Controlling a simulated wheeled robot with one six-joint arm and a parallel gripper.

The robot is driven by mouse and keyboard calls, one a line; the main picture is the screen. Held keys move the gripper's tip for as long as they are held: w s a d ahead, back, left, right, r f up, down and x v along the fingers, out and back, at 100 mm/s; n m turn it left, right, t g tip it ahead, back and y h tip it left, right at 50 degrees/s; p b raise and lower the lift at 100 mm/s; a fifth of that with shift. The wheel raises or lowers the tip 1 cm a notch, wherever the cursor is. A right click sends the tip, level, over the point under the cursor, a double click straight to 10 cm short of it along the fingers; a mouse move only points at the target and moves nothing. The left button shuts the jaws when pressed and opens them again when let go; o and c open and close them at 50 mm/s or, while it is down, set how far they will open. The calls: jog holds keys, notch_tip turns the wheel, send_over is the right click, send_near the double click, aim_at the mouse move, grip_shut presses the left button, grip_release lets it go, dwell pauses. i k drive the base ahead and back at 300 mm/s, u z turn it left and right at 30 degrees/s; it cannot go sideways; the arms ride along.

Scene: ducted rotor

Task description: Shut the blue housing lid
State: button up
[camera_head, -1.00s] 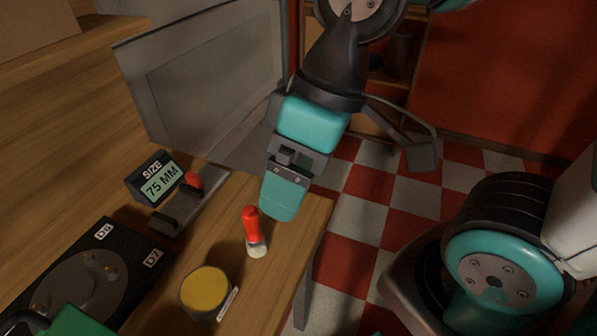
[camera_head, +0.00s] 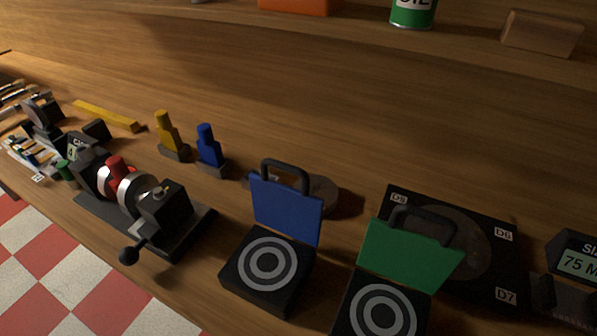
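The blue housing lid (camera_head: 284,208) stands open and upright, hinged at the back of a black housing base (camera_head: 248,284). A black arched handle (camera_head: 286,167) is on the lid's upper edge. The base's top shows a target of grey rings (camera_head: 266,264). My gripper is not in the current view, so its state and distance from the lid do not show.
A green lid (camera_head: 410,254) stands open just right of the blue one. A vise-like machine (camera_head: 140,203) with a ball-ended crank is to the left. Blue (camera_head: 209,150) and yellow (camera_head: 168,136) pegs stand behind. A black plate (camera_head: 484,243) is at right.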

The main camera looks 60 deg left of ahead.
aim_at(293, 211)
jog(key=u, duration=2.85)
jog(key=k, duration=1.2)
jog(key=u, duration=1.05)
jog(key=i, duration=0.45)
jog(key=z, duration=0.55)
jog(key=i, duration=0.85)
jog(key=z, duration=1.25)
jog(key=i, duration=0.55)
jog(key=z, duration=0.65)
